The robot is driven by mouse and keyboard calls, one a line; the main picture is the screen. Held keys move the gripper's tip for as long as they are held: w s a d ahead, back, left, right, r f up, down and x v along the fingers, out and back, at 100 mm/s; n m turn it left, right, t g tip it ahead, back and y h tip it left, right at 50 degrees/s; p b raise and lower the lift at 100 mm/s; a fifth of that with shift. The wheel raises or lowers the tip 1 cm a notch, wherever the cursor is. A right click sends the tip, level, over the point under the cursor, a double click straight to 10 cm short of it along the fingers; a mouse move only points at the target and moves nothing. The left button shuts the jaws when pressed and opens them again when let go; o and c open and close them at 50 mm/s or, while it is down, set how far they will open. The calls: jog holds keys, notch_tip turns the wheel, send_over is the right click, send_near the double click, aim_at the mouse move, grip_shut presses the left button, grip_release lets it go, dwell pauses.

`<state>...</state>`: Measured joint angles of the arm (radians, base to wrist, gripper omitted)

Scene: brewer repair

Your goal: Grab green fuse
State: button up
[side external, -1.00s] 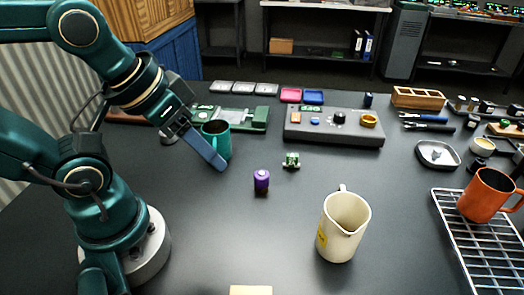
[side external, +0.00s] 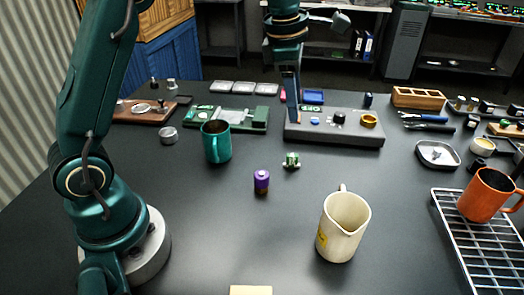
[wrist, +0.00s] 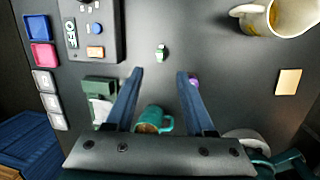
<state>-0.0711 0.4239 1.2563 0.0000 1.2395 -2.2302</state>
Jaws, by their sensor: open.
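The green fuse (side external: 291,160) is a small green and white piece lying on the dark table, in front of the grey control box. In the wrist view the fuse (wrist: 160,52) lies just beyond the fingertips, about midway between them sideways. My gripper (side external: 293,118) is high above the table and overlaps the left part of the control box in the side view. In the wrist view my gripper (wrist: 160,73) has its two blue fingers wide apart with nothing held between them.
A purple cylinder (side external: 261,182) stands near the fuse. A teal mug (side external: 217,143) is to the left, a cream pitcher (side external: 343,230) to the front right. The grey control box (side external: 355,130) is behind.

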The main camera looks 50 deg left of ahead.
jog(key=n+g, duration=0.2)
send_over(292, 155)
jog(key=f, duration=0.7)
jog(key=shift+w+d+f, duration=0.15)
jog(key=shift+w+f, duration=0.15)
jog(key=shift+f, duration=0.1)
jog(key=shift+g, duration=0.3)
jog(key=f, duration=0.7)
jog(key=shift+s, duration=0.3)
jog(key=shift+f, duration=0.75)
grip_shut()
